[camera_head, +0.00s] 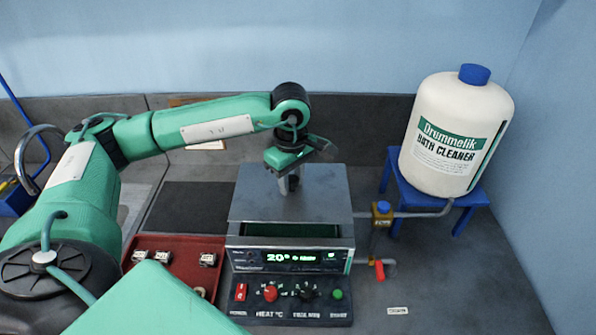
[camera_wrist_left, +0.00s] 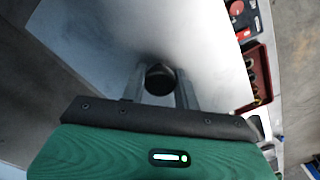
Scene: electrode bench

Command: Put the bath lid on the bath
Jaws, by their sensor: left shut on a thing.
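The bath (camera_head: 290,257) stands on the bench, with a lit display on its front and knobs below. The bath lid (camera_head: 250,205) is a flat grey plate over the bath's top. A dark green strip shows between the lid's front edge and the bath's front panel. I cannot tell whether the lid touches the bath rim. My left gripper (camera_head: 290,184) points down at the lid's middle, shut on its knob. In the left wrist view the black round knob (camera_wrist_left: 159,78) sits between the two fingers, above the pale lid (camera_wrist_left: 105,45). My right gripper is out of view.
A red tray (camera_head: 178,246) with small parts lies left of the bath. A white bath cleaner bottle (camera_head: 456,130) stands on a blue stand (camera_head: 397,187) at right, with a pipe and valves (camera_head: 382,212) toward the bath. The bench at front right is mostly clear.

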